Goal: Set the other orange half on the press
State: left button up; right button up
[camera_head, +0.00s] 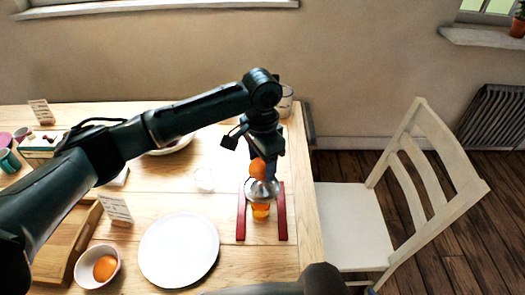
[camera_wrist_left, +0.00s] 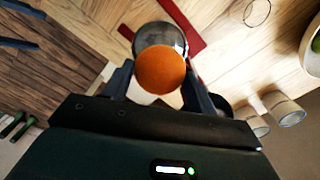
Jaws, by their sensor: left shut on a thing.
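My left gripper (camera_head: 259,160) reaches down over the press from above. It is shut on an orange half (camera_head: 257,168), which also shows between the two fingers in the left wrist view (camera_wrist_left: 160,70). The press has a metal bowl (camera_head: 263,189) and red side bars (camera_head: 241,215). The orange half is at or just above the metal bowl; I cannot tell whether they touch. In the left wrist view the metal bowl (camera_wrist_left: 160,36) lies partly hidden behind the orange half. Another orange half (camera_head: 105,268) lies in a small white bowl (camera_head: 85,281). My right gripper is out of view.
Something orange (camera_head: 260,211) is below the press's bowl. A white plate (camera_head: 179,249) lies left of the press, with a wooden tray (camera_head: 56,258) farther left. A clear glass (camera_head: 204,178) stands nearby. A white chair (camera_head: 350,222) is beyond the table's right edge.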

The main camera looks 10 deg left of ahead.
pick_arm(q)
jog(key=shift+s+f, duration=0.2)
jog(key=shift+f, duration=0.5)
notch_tip(320, 180, down, 3)
jog(key=b, duration=0.3)
jog(key=shift+f+b, duration=0.35)
jog(key=shift+f, duration=0.05)
jog(key=shift+w+f, duration=0.1)
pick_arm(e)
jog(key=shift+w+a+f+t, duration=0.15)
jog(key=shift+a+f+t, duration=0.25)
pick_arm(q)
jog(key=shift+p, duration=0.55)
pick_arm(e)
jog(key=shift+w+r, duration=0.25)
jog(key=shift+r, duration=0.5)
